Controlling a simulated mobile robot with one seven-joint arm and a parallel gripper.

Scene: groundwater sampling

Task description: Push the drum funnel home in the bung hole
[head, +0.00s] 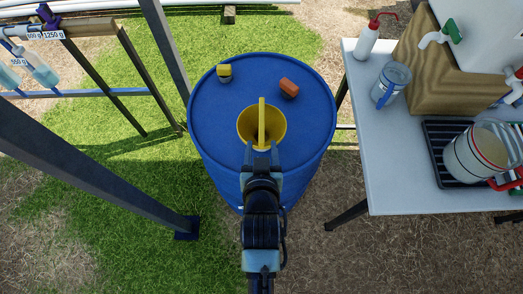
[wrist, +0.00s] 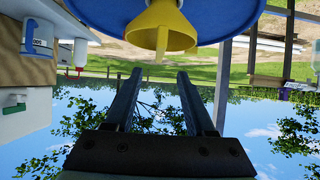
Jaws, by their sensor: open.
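The blue drum (head: 212,120) stands upright on the grass, and its underlit top shows upside down in the wrist view (wrist: 230,18). The yellow funnel (head: 275,122) stands mouth up at the near part of the drum top, with a yellow upright bar across its mouth. In the wrist view the funnel (wrist: 165,28) narrows toward the drum top. Its bung hole is hidden, so its depth cannot be told. My gripper (head: 262,152) is open and empty at the funnel's near side. Its two fingers also show in the wrist view (wrist: 157,78), apart from the funnel.
A yellow cap (head: 224,72) and an orange-brown block (head: 289,88) sit on the drum top. A grey table (head: 400,180) with bottles, a wooden box and a tray is at right. Dark posts (head: 95,160) and a rack are at left.

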